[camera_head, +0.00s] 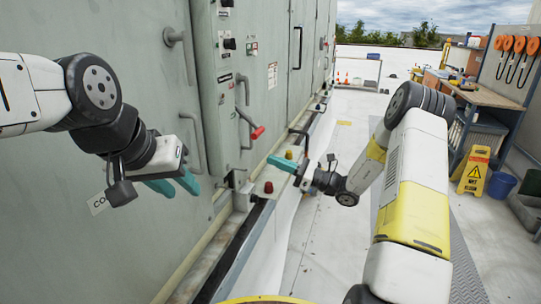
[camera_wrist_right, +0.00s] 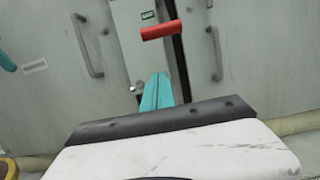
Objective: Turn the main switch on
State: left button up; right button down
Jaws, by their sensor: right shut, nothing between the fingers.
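The main switch appears to be the lever with a red grip (camera_head: 257,132) on the grey cabinet's narrow front panel. In the head view its arm slants out and down from the panel. The red grip also shows in the right wrist view (camera_wrist_right: 161,30), above and beyond my fingertips. My right gripper (camera_head: 270,160) is shut and empty, below and right of the red grip and apart from it. Its closed teal fingers show in the wrist view (camera_wrist_right: 158,77). My left gripper (camera_head: 183,187) is open and empty in front of the left cabinet door.
Metal door handles (camera_head: 197,143) stick out beside the panel. A workbench (camera_head: 485,95), a yellow wet-floor sign (camera_head: 473,170) and a blue bucket (camera_head: 503,184) stand at right. Open floor lies between.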

jog(key=w+a+r, duration=0.2)
jog(key=a+r, duration=0.3)
jog(key=shift+r, duration=0.15)
dwell(0.5)
